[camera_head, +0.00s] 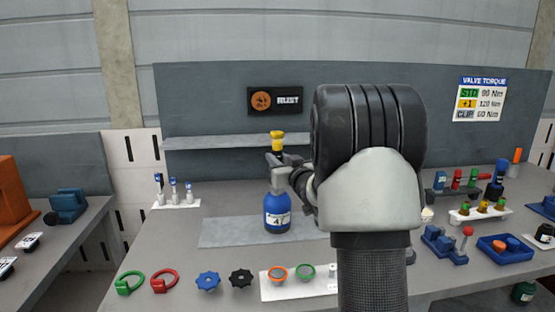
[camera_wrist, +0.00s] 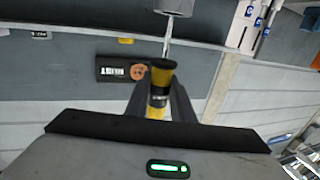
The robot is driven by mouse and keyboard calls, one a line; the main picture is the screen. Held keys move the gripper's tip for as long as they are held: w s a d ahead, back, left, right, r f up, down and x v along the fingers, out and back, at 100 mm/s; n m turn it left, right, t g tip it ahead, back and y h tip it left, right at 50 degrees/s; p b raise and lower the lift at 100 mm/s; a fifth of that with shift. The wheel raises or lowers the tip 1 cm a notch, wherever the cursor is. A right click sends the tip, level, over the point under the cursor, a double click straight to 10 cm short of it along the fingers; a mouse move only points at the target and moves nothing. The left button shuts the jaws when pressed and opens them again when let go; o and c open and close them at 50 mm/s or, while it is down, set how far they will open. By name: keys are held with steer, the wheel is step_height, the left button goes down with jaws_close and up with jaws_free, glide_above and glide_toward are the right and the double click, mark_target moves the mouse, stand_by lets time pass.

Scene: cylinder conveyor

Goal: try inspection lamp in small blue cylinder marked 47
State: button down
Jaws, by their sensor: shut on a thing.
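The blue cylinder marked 47 (camera_head: 277,213) stands upright on a grey mat on the bench in the head view. My gripper (camera_head: 279,159) is directly above it and shut on the inspection lamp. The lamp's yellow top (camera_head: 277,141) sticks up above the jaws. In the upside-down wrist view, the yellow and black lamp (camera_wrist: 157,98) sits between my dark fingers (camera_wrist: 160,102). A thin pale rod (camera_wrist: 167,48) runs from it to a grey piece at the top edge. I cannot tell whether the rod is inside the cylinder's neck.
A white rack with blue-topped pieces (camera_head: 175,192) stands left. Green and red rings (camera_head: 148,282), valve wheels (camera_head: 222,280) and a white tray (camera_head: 300,284) line the front. Valves and blue trays (camera_head: 505,249) crowd the right. A shelf (camera_head: 220,143) runs behind.

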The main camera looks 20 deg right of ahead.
mark_target(278, 141)
steer(key=shift+f+b, duration=0.85)
steer(key=shift+f, duration=0.15)
steer(key=shift+r, duration=0.1)
stand_by(0.5)
steer(key=shift+r+p, duration=3.2)
steer(key=shift+r, duration=1.75)
steer(key=shift+d+f, duration=0.1)
